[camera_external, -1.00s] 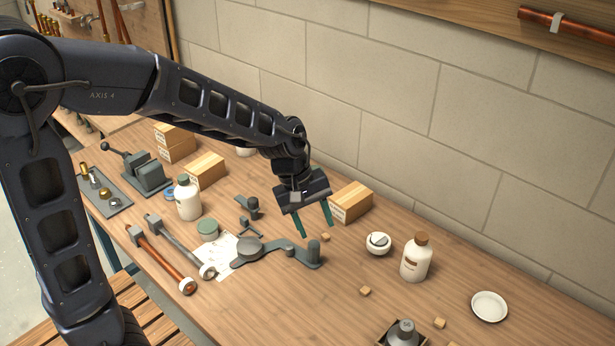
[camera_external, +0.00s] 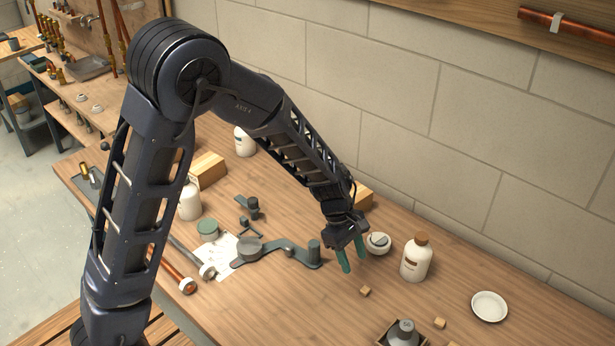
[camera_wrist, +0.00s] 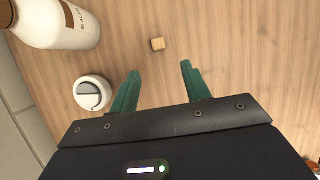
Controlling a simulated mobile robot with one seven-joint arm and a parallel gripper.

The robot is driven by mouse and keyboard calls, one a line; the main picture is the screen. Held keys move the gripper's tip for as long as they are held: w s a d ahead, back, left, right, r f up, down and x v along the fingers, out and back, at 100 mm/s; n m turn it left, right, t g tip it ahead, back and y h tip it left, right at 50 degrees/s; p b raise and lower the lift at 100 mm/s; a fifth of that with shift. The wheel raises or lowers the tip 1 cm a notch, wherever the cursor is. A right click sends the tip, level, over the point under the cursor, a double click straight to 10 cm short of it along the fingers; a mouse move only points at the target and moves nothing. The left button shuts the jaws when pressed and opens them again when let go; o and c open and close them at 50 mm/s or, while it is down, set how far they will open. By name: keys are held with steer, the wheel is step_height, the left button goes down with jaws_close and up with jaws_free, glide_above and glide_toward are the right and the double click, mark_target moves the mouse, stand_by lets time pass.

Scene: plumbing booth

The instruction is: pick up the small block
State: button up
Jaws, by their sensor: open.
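A small wooden block (camera_external: 365,291) lies on the workbench (camera_external: 300,310), in front of the white bottle. The wrist view shows a small block (camera_wrist: 157,44) just beyond the fingertips, roughly in line with the gap between them. A second small block (camera_external: 440,322) lies farther right, near the box with the grey-topped item. My gripper (camera_external: 354,262) is open and empty, with its green fingers pointing down above the bench. In the wrist view the two fingers (camera_wrist: 160,70) are spread apart, with bare wood between them.
A white dish (camera_external: 489,306) lies farther right. A dark open box (camera_external: 384,338) holds a grey-topped item. A grey-green bracket tool (camera_external: 285,250) lies to the left.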

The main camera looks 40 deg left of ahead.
mark_target(364, 288)
steer(key=x, duration=0.3)
steer(key=shift+f, duration=0.15)
steer(key=shift+d+x, duration=0.15)
steer(key=shift+x, duration=1.2)
steer(key=shift+d+x, duration=0.15)
steer(key=shift+x, duration=1.15)
jaws_close()
